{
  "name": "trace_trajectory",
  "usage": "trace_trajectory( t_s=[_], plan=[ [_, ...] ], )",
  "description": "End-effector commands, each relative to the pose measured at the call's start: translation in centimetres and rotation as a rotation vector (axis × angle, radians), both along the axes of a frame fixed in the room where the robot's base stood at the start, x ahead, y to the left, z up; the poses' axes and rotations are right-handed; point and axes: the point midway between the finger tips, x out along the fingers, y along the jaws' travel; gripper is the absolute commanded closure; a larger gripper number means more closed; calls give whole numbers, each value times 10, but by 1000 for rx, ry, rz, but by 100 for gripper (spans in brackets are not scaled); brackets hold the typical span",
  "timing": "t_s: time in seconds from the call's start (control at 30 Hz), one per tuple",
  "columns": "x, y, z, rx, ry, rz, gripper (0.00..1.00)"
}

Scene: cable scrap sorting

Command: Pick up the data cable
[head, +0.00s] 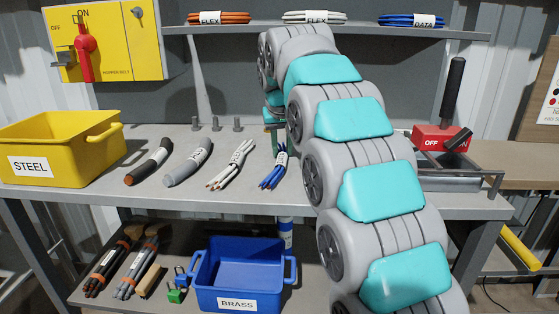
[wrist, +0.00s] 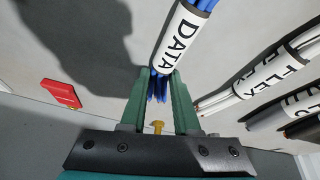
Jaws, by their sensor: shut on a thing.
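The data cable (head: 273,172) is a short bundle of blue strands with a white DATA sleeve, at the right end of a row of cable pieces on the grey bench. It also shows in the wrist view (wrist: 178,38). My gripper (wrist: 161,75) has its green fingers shut on the bundle, at the lower end of the sleeve. Blue strand ends show between the fingers. In the head view my arm hides most of the gripper. I cannot tell whether the bundle touches the bench.
White FLEX strands (head: 231,164), a grey piece (head: 187,163) and a black piece (head: 148,163) lie to the left. A yellow STEEL bin (head: 60,178) stands at far left, a blue BRASS bin (head: 235,302) below.

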Motion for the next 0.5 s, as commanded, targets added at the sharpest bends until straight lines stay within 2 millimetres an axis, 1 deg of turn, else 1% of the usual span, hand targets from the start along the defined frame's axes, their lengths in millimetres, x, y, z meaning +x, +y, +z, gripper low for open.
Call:
trace_trajectory(
  t_s=[0.27,0.5],
  plan=[
    [1,0,3,0,-2,0,100],
    [0,0,15,1,-2,-1,100]
  ],
)
